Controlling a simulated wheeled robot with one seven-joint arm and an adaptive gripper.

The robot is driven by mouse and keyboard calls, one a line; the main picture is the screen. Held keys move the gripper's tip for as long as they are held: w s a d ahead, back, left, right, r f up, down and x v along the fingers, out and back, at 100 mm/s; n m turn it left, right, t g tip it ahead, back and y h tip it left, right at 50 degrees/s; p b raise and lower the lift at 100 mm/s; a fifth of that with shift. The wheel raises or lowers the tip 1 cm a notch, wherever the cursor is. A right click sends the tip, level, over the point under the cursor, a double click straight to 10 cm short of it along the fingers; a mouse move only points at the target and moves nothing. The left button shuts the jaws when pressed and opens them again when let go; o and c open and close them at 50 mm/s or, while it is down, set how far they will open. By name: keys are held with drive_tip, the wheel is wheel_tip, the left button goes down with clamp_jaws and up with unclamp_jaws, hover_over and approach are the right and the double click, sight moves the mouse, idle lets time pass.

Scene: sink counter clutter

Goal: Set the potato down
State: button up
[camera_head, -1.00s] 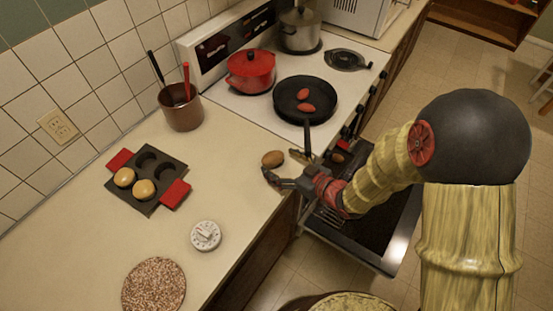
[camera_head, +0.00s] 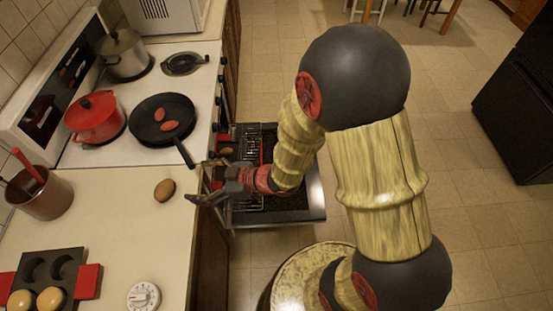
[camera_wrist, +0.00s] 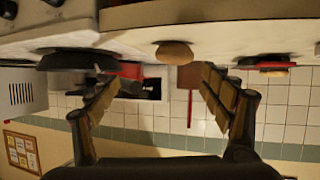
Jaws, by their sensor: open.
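A brown potato (camera_head: 164,190) rests on the beige counter (camera_head: 120,225), near the counter's edge and the stove. My gripper (camera_head: 196,181) is open and empty, a little to the right of the potato at the counter edge. In the wrist view, which is upside down, the potato (camera_wrist: 174,54) shows ahead of and between the spread fingers (camera_wrist: 160,92), apart from them. A second brown, potato-like thing (camera_head: 226,151) shows just beyond my gripper at the open oven, partly hidden.
A black pan (camera_head: 150,133) with two red items sits on the stove, its handle pointing toward my gripper. A red pot (camera_head: 95,122), utensil crock (camera_head: 45,195), muffin tin (camera_head: 65,268) and white timer (camera_head: 143,296) stand around. The oven door (camera_head: 270,216) is open below my arm.

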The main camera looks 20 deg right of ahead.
drive_tip(key=w+d+r+m+t+h, duration=0.1)
drive_tip(key=w+d+r+m+h, duration=0.15)
drive_tip(key=d+r+h, duration=0.5)
drive_tip(key=w+d+r+m+t+h, duration=0.1)
drive_tip(key=w+d+r+m+h, duration=0.3)
drive_tip(key=d, duration=0.6)
drive_tip(key=s+d+r+m+g, duration=0.1)
drive_tip(key=s+d+r, duration=0.1)
drive_tip(key=s, duration=0.3)
drive_tip(key=s+d+r+m+g, duration=0.1)
drive_tip(key=s+d+r, duration=0.2)
drive_tip(key=s, duration=0.3)
drive_tip(key=shift+s+r+m, duration=0.2)
drive_tip(key=shift+r+m, duration=0.15)
drive_tip(key=shift+r, duration=0.5)
drive_tip(key=shift+o, duration=0.2)
drive_tip(key=s+a+r+m+g, duration=0.1)
drive_tip(key=s+a+r+g, duration=0.1)
drive_tip(key=s, duration=0.9)
drive_tip(key=shift+s+a+r+m+y, duration=0.2)
drive_tip(key=shift+s+r+m+y, duration=0.1)
drive_tip(key=shift+m+y, duration=0.1)
drive_tip(key=shift+o, duration=0.3)
drive_tip(key=shift+s+a+g, duration=0.15)
drive_tip(key=shift+s+g, duration=0.15)
drive_tip(key=shift+s, duration=0.05)
